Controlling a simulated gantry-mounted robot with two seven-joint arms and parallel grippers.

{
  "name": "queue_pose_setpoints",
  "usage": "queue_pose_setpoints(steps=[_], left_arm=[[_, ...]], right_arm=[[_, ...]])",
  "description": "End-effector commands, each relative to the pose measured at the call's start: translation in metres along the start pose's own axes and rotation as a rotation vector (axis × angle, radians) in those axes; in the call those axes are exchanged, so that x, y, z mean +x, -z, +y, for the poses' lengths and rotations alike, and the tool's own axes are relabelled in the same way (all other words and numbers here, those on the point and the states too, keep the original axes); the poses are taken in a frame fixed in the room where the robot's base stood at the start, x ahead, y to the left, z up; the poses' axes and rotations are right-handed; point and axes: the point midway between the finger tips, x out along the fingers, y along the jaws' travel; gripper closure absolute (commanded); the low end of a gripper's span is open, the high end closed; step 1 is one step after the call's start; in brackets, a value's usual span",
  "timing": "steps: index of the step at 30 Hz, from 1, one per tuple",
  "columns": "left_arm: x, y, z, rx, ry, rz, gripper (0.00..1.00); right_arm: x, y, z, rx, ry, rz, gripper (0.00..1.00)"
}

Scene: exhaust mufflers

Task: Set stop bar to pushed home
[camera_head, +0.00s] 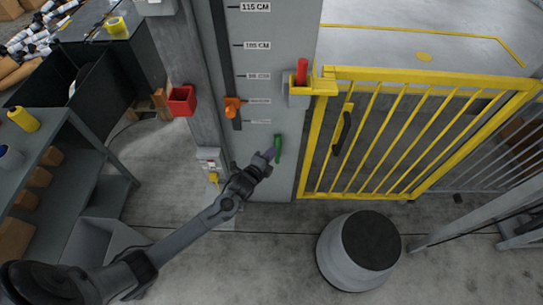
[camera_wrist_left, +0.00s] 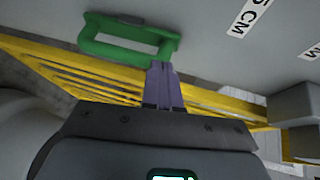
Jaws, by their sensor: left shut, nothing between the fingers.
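A green loop-shaped handle (camera_head: 278,148) sits on the grey panel, below the height scale and left of the yellow gate. It may be the stop bar, but no label shows this. In the left wrist view the green handle (camera_wrist_left: 130,53) spans the upper left, with an open loop. My left gripper (camera_head: 272,154) is right at the handle, shut and empty. In the left wrist view its purple fingers (camera_wrist_left: 161,68) are together, their tips at the right end of the handle. I cannot tell whether they touch it. My right gripper is not in view.
An orange knob (camera_head: 232,102) sits in the scale's slot. A red handle (camera_head: 302,72) tops the gate's post beside the yellow gate (camera_head: 420,135). A red box (camera_head: 181,101) is on the left column. A round grey-and-black stool-like object (camera_head: 372,239) stands on the floor.

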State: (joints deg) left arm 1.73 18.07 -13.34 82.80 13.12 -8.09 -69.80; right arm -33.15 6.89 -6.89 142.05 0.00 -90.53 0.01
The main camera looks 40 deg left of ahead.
Motion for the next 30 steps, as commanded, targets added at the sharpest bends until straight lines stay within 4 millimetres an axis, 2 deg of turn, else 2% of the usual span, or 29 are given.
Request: queue_pose_setpoints(steps=[1, 5, 12, 18, 24, 30], left_arm=[[-0.007, 0.001, -0.004, 0.001, -0.004, 0.002, 1.0], [-0.023, 0.004, -0.007, 0.002, -0.005, 0.008, 1.0], [-0.073, 0.004, -0.003, 0.002, -0.004, 0.008, 1.0], [-0.102, 0.004, -0.002, 0.001, -0.003, 0.008, 1.0], [-0.116, 0.004, -0.001, 0.001, -0.002, 0.007, 1.0], [-0.118, 0.004, -0.001, 0.001, -0.001, 0.007, 1.0]], right_arm=[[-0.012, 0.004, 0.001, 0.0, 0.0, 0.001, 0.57], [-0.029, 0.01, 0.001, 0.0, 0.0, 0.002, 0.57], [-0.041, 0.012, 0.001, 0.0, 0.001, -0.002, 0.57], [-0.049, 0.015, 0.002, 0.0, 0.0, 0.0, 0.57], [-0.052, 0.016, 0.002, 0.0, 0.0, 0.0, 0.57], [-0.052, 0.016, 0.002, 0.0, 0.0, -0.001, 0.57]])
